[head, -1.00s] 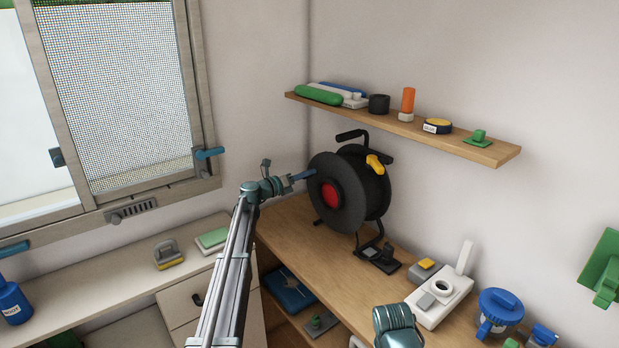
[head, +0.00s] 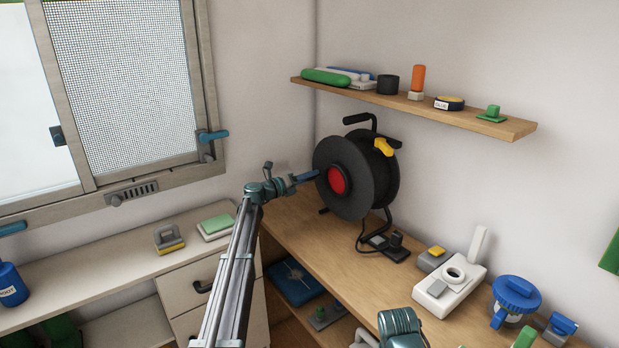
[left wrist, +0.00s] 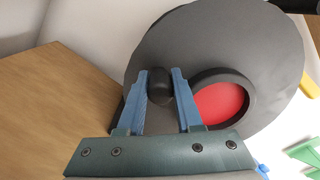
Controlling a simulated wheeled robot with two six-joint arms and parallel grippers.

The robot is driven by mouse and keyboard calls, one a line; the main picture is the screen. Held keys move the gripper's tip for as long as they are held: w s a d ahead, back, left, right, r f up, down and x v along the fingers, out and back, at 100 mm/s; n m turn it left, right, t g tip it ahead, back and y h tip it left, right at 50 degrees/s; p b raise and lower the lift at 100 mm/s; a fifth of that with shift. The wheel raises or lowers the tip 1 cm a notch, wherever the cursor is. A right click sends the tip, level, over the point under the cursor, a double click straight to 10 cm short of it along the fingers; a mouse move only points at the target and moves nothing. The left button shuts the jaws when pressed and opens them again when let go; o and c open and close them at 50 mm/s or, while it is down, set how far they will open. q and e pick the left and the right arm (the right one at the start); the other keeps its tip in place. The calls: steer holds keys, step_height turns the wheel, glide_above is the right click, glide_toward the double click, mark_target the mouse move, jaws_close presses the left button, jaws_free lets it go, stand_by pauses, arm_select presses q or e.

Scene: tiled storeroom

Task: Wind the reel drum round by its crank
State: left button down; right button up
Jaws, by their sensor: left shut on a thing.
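The cable reel stands on the wooden bench near the corner, with a black drum (head: 362,200), a red hub (head: 337,181) and a black frame with a top handle. My left gripper (head: 314,175) reaches the drum's left face from the left. In the left wrist view, its blue fingers are shut on the black crank knob (left wrist: 159,88), beside the red hub (left wrist: 217,103). The knob is hidden by the fingers in the head view. Of my right arm, only a teal link shows at the bottom; its gripper is out of view.
A yellow part (head: 383,146) sits at the reel's upper right. A cable leads to a black block (head: 396,247) before the reel. A grey-white device (head: 450,289) and a blue lidded pot (head: 514,297) stand further right. A loaded shelf (head: 470,122) hangs above.

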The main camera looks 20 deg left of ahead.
arm_select(q)
steer(key=shift+f, duration=0.15)
stand_by(0.3)
steer(key=c, duration=0.6)
jaws_free()
steer(key=v, duration=1.4)
